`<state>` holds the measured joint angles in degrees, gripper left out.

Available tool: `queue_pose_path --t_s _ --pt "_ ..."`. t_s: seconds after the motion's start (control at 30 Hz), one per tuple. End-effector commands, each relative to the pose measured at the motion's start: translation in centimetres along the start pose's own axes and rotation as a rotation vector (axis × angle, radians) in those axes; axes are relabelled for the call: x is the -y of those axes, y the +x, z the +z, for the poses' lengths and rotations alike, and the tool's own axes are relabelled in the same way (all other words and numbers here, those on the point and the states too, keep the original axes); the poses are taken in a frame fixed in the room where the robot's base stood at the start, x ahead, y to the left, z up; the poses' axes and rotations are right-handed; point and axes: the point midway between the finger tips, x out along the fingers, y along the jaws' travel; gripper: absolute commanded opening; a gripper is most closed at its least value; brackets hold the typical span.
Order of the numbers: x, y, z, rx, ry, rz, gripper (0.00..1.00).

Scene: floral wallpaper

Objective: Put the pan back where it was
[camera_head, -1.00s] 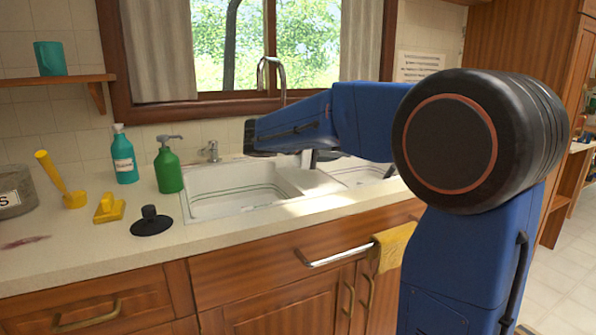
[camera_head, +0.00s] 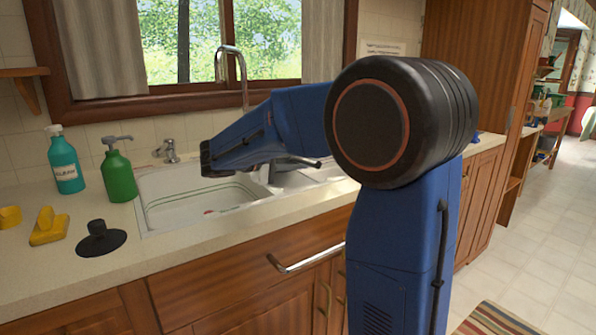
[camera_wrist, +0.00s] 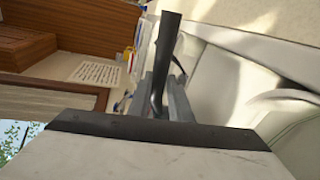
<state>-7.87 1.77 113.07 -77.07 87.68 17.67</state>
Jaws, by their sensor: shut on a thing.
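In the wrist view, my gripper (camera_wrist: 165,82) is shut on a dark bar-like handle (camera_wrist: 168,40), which looks like the pan's handle. The handle sticks out past the fingers, over the sink side. I cannot make out the pan's body clearly in either view. In the head view, my blue arm reaches over the white sink (camera_head: 190,212), and the arm hides most of what I hold.
A metal faucet (camera_head: 240,65) rises behind the sink. Open tiled floor (camera_head: 540,215) lies at right.

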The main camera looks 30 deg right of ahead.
Motion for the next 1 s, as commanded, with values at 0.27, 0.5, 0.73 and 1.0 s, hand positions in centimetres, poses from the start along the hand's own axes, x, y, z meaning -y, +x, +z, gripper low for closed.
queue_pose_path --t_s 0.27,0.5,0.73,1.0 --pt "2.8 0.6 -0.3 0.000 0.001 0.001 0.00" --pt "2.8 0.6 -0.3 0.000 0.002 0.001 0.00" --pt "3.1 0.7 -0.4 0.000 0.000 0.000 0.37" --pt "3.0 0.7 -0.4 0.000 0.000 0.000 0.37"
